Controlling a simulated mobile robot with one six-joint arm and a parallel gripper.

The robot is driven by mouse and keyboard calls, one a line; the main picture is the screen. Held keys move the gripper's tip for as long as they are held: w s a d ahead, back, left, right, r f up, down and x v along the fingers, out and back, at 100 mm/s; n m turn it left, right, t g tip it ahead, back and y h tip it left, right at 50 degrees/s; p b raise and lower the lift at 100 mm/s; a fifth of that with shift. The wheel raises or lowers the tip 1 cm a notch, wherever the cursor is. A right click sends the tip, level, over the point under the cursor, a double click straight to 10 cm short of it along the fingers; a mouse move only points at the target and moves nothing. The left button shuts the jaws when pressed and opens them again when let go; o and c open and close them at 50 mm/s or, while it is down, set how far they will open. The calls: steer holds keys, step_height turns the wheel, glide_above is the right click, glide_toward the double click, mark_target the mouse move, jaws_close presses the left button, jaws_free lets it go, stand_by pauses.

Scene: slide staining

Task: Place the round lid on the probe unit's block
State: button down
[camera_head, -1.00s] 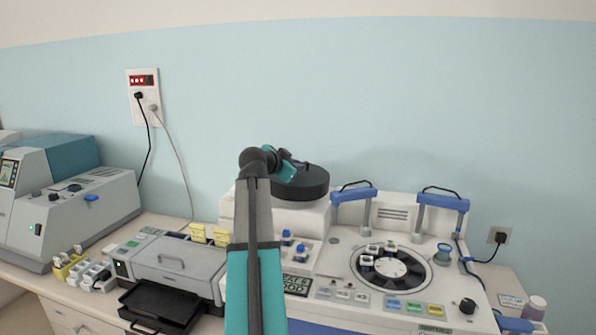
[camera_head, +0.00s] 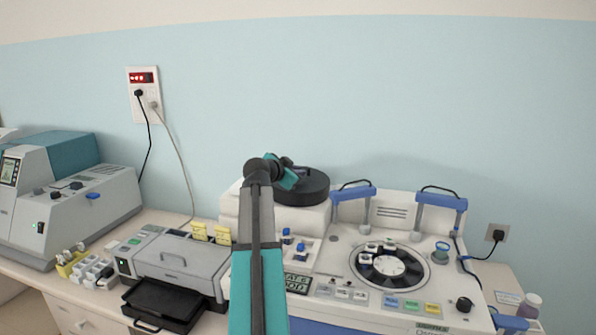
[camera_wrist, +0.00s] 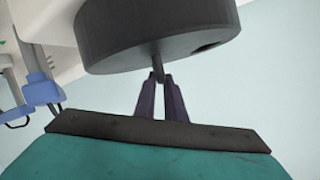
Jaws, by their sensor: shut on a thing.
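The round lid (camera_head: 306,191) is a thick dark grey disc. In the head view it is over the top of the white block (camera_head: 277,220) at the back left of the white unit. It looks close to level there, and I cannot tell whether it touches the block. My gripper (camera_wrist: 159,80) is shut on a thin stem or handle at the lid (camera_wrist: 155,30), seen in the wrist view. In the head view my gripper (camera_head: 299,172) is at the lid's upper left side, partly hidden by my wrist.
Two blue-handled clamps (camera_head: 352,192) stand right of the block. A dark round carousel (camera_head: 392,266) lies in front of them. Blue-capped vials (camera_head: 287,237) stand in front of the block. A grey printer-like machine (camera_head: 172,264) is at left. The wall is close behind.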

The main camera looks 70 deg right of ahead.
steer(key=shift+f, duration=0.25)
steer(key=c, duration=1.8)
jaws_free()
steer(key=shift+b+v, duration=1.95)
steer(key=shift+v, duration=4.1)
